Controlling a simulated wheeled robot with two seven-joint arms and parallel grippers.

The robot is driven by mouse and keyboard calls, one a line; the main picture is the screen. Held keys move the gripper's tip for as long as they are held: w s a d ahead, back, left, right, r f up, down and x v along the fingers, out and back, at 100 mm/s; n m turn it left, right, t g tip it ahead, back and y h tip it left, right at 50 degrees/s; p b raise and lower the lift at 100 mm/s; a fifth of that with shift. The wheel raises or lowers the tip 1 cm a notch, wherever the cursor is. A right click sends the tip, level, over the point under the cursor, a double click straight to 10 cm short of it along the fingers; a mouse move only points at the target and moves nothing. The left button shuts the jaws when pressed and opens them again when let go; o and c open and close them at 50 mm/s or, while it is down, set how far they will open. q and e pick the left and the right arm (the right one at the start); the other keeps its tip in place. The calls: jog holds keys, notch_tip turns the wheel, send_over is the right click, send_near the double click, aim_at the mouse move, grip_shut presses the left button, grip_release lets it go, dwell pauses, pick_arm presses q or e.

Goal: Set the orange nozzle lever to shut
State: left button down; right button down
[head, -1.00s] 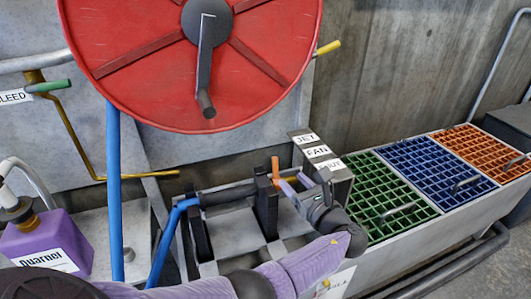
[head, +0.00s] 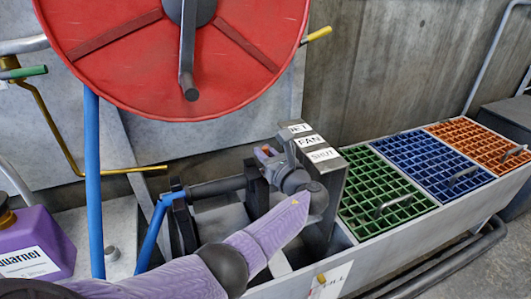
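The dark nozzle (head: 215,187) lies in black brackets on a blue hose. My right gripper is out of view.
A red hose reel (head: 110,60) with a crank hangs above left. Green (head: 385,190), blue (head: 430,165) and orange (head: 475,142) grates run off to the right. A purple Quarnel jug (head: 35,240) stands at the lower left. A yellow-tipped bent pipe (head: 145,169) crosses behind.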

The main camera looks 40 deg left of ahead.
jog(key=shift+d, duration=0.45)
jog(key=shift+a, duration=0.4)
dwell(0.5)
pick_arm(q)
jog(key=shift+s+d+f+t+y+b, duration=0.25)
jog(key=shift+d+y+b, duration=0.2)
jog(key=shift+y+b, duration=0.35)
jog(key=shift+d+n+y, duration=0.2)
jog(key=shift+n+y, duration=0.1)
jog(key=shift+y, duration=0.1)
jog(key=shift+s+r, duration=0.1)
jog(key=shift+r, duration=0.15)
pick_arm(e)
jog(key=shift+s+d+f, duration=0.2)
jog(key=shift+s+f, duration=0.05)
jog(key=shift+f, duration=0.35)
pick_arm(q)
jog(key=c, duration=0.6)
grip_release()
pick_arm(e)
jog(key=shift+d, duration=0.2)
pick_arm(q)
jog(key=p+v, duration=0.2)
jog(key=v, duration=0.8)
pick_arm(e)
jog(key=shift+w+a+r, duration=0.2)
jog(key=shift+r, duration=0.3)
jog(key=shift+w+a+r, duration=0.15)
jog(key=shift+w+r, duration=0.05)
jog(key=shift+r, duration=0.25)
